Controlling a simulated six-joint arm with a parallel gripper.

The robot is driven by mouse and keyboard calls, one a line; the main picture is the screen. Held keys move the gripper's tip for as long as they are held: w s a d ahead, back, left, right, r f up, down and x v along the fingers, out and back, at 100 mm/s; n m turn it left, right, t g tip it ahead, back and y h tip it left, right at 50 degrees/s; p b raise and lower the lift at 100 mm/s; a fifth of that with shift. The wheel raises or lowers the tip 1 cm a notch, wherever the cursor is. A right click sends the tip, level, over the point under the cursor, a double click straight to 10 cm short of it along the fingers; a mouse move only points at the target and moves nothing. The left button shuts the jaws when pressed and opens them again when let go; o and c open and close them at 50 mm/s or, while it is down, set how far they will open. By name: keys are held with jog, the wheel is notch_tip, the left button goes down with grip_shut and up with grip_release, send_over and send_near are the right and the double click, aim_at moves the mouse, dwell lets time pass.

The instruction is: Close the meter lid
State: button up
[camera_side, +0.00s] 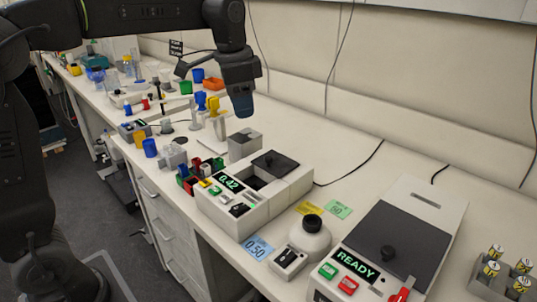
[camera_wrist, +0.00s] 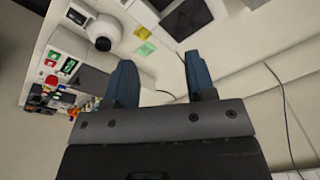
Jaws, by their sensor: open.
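The meter (camera_side: 226,208) is a white box with a green display reading 0.42, standing mid-bench in the side view. Its dark lid (camera_side: 275,162) with a small black knob lies flat toward the back of its top. A dark opening (camera_side: 256,179) shows in front of the lid, so the meter looks open. My gripper (camera_side: 243,112) hangs above the bench, behind and above the meter, apart from the lid. In the wrist view my gripper (camera_wrist: 160,80) has its two blue fingers spread with nothing between them. The meter's lid is hard to make out there.
A shaker (camera_side: 430,205) with a dark lid and READY display stands at right. A grey block (camera_side: 244,144) and coloured tubes (camera_side: 187,180) stand left of the meter.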

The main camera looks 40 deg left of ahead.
aim_at(268, 157)
jog(key=w+a+f+m+g, duration=0.1)
jog(key=w+f+m+g, duration=0.2)
jog(key=w, duration=0.6)
jog(key=shift+t, duration=0.6)
notch_tip(268, 157, down, 15)
jog(key=shift+a+r, duration=0.1)
jog(key=shift+r, duration=0.1)
grip_shut()
